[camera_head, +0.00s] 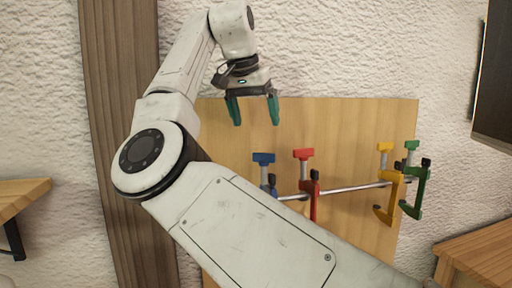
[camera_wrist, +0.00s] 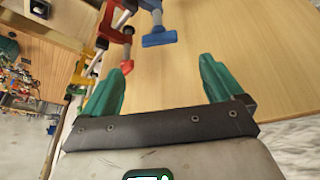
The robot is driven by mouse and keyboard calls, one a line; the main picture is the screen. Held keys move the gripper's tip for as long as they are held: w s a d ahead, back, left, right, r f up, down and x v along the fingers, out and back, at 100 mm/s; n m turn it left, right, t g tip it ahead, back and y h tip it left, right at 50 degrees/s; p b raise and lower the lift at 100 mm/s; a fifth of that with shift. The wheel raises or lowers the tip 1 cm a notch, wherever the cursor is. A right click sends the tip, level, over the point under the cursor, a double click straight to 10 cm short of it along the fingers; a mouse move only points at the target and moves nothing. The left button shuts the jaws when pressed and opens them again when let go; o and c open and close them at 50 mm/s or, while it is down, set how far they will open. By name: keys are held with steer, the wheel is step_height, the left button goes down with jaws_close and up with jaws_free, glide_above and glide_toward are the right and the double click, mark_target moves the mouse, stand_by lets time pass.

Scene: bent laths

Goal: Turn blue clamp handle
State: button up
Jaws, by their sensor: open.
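The blue clamp (camera_head: 268,186) hangs on a metal rail at the left end of a row of clamps. Its blue handle (camera_head: 263,158) sits on top, and my arm hides its lower part. In the wrist view the blue handle (camera_wrist: 159,39) is a flat bar on a grey stem, beyond my fingertips. My gripper (camera_head: 252,110) is open and empty, with green fingers pointing down. It is above the blue handle and apart from it. Its fingers (camera_wrist: 160,75) also show in the wrist view, spread wide.
A red clamp (camera_head: 309,190) hangs just right of the blue one. A yellow clamp (camera_head: 388,190) and a green clamp (camera_head: 416,185) hang farther right. The rail (camera_head: 345,189) runs before a wooden board (camera_head: 345,125). A dark panel (camera_head: 494,85) is at upper right.

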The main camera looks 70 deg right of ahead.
mark_target(264, 158)
steer(key=p+x, duration=0.1)
steer(key=x, duration=0.9)
steer(key=c, duration=1.1)
